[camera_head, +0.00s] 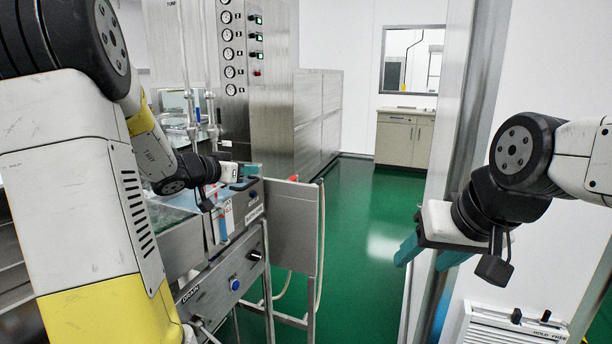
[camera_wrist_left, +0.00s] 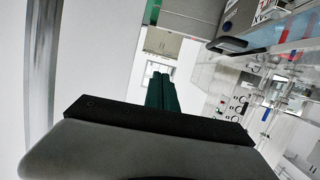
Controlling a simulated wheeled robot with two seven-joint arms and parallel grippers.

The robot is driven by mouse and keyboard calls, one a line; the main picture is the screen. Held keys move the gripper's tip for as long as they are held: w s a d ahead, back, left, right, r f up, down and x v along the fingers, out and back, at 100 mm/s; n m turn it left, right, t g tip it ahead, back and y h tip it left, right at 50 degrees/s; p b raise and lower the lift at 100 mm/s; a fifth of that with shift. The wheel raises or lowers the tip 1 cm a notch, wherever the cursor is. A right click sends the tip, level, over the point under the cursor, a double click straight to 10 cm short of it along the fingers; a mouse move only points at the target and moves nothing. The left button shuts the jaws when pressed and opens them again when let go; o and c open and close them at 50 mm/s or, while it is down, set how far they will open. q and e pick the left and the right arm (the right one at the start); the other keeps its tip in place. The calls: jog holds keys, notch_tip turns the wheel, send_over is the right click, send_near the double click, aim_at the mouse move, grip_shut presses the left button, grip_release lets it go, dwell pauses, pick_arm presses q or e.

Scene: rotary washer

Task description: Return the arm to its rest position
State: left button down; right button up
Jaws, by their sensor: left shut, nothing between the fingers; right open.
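My left arm (camera_head: 75,170) comes in from the left and reaches forward over the steel washer bench (camera_head: 225,265). Its left gripper (camera_head: 244,183) is small and far off, beside the bench's right end. In the left wrist view the two green fingers (camera_wrist_left: 161,92) lie together, shut with nothing between them. My right gripper (camera_head: 424,254) is at the right, pointing down and left, with its teal fingers apart and empty. It hangs in front of a metal post.
A steel panel (camera_head: 292,225) with a hose stands right of the bench. A gauge cabinet (camera_head: 240,70) is behind. A metal post (camera_head: 455,130) rises near my right gripper. A white unit (camera_head: 512,325) stands low at right. Green floor (camera_head: 370,225) is open in the middle.

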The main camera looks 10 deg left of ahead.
pick_arm(q)
jog(key=s+d+r+g+h, duration=0.2)
jog(key=s+d+g, duration=0.4)
jog(key=s+d, duration=0.9)
jog(key=s+a+f+n+y, duration=0.2)
jog(key=s+a+y, duration=0.1)
jog(key=s, duration=0.5)
jog(key=s+a+f+n+g+y, duration=0.1)
jog(key=s+a+f+y, duration=0.1)
jog(key=s, duration=0.6)
jog(key=shift+s+a+f+n+y, duration=0.15)
jog(key=shift+a+f+n+y, duration=0.1)
jog(key=shift+a+n+y, duration=0.2)
